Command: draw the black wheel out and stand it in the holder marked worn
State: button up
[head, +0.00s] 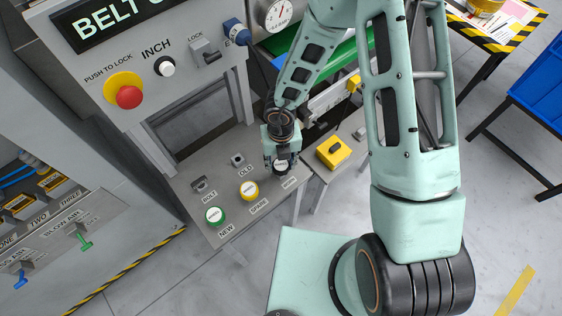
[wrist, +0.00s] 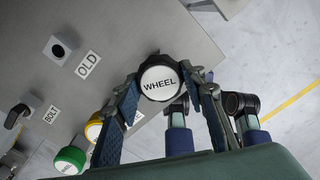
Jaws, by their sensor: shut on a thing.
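The black wheel (wrist: 161,82), with a white face reading WHEEL, is between my gripper's fingers in the wrist view. My gripper (wrist: 168,88) is shut on it. In the head view my gripper (head: 281,162) is low over the right end of the grey shelf, with the wheel (head: 281,169) at its tips. A small label (head: 289,182) lies just in front of the wheel; I cannot read it surely. The worn holder itself is hidden, and I cannot tell if the wheel touches it. The holder marked OLD (head: 237,159) is empty, and its dark hole shows in the wrist view (wrist: 60,49).
A yellow box (head: 334,151) is close on the right. The shelf edge is near.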

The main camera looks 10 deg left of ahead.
aim_at(281, 164)
jog(key=o, duration=1.4)
jog(key=shift+c, duration=0.2)
notch_tip(281, 164, up, 12)
